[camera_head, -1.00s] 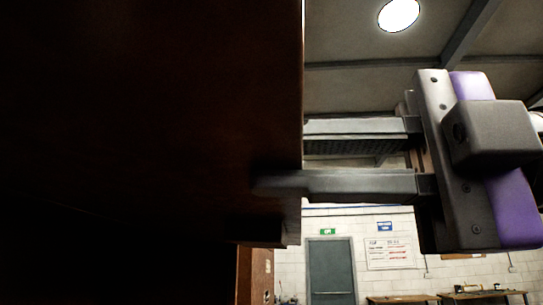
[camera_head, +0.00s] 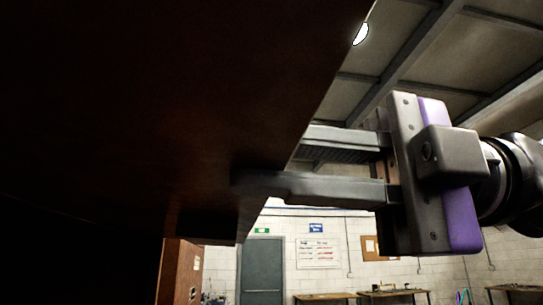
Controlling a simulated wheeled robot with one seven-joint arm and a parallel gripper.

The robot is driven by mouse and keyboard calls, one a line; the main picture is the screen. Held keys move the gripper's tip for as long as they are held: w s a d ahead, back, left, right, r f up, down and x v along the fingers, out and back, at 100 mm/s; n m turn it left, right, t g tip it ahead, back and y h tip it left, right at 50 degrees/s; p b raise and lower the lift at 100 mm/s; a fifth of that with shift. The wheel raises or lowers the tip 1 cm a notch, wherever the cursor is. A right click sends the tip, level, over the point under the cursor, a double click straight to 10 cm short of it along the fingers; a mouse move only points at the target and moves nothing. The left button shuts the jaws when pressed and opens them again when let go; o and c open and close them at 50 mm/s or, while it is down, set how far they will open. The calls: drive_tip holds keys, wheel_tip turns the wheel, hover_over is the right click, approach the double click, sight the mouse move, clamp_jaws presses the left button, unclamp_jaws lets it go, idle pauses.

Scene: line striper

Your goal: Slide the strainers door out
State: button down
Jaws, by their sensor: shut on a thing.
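A large dark brown panel (camera_head: 170,110), which looks like the strainers door, fills the left and upper middle of the view, very close and in deep shade. My gripper (camera_head: 262,165) comes in from the right, with a grey and purple body and two dark fingers pointing left. It is shut on the panel near its right edge. The near finger lies across the panel's face, and the far finger passes behind the edge. The far fingertip is hidden. No label can be read on the panel.
A brown cabinet side (camera_head: 182,272) with a small label stands below the panel. Farther back are a grey door (camera_head: 262,270), a white brick wall with notices (camera_head: 318,252), and workbenches (camera_head: 400,296). The space right of my gripper looks open.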

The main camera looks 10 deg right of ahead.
drive_tip(key=shift+d, duration=0.1)
drive_tip(key=d, duration=0.6)
idle(0.5)
drive_tip(key=shift+s, duration=0.1)
drive_tip(key=c, duration=1.3)
unclamp_jaws()
drive_tip(key=shift+d, duration=0.15)
drive_tip(key=shift+o, duration=0.3)
drive_tip(key=shift+o, duration=1.4)
